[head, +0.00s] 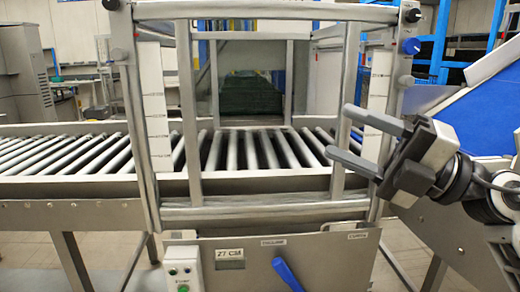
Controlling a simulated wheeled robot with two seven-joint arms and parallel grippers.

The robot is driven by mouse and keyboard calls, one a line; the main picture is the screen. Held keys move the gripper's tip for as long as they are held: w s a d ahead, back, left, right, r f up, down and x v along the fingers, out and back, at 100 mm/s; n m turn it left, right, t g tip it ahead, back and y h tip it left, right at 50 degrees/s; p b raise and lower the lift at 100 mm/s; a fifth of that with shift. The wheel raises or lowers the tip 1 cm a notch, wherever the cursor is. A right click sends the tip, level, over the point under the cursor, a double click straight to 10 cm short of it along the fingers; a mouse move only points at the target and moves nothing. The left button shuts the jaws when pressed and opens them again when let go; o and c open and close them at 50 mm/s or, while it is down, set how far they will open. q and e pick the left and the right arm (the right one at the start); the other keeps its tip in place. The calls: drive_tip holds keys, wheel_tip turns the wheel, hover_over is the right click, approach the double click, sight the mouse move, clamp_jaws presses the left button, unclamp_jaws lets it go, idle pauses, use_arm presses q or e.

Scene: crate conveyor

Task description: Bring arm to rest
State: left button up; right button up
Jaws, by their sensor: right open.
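My right gripper (358,137) is at the right of the head view, its two grey fingers pointing left. The fingers are apart with nothing between them. It is raised in front of the right post of the metal frame (265,13) around the roller conveyor (250,152). From this view I cannot tell whether the fingers touch the frame. My left gripper is not in view.
The conveyor rollers inside the frame are bare. A control panel (270,262) with a blue lever (287,273), a small display and buttons is below. A blue sloped surface (490,110) stands behind my right arm.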

drive_tip(key=d+f+m+t+h+p, duration=0.3)
drive_tip(key=f+m+t+h, duration=1)
drive_tip(key=f+m, duration=1.3)
drive_tip(key=s+a+f+m+g+h, duration=0.1)
drive_tip(key=s+f+m+g+h, duration=0.2)
drive_tip(key=s+f+m+g, duration=0.3)
drive_tip(key=s+f+g, duration=0.4)
drive_tip(key=s+f, duration=0.4)
drive_tip(key=f, duration=0.3)
drive_tip(key=shift+a+f+h+b, duration=0.25)
drive_tip(key=shift+a+h+b, duration=0.05)
drive_tip(key=shift+a, duration=0.1)
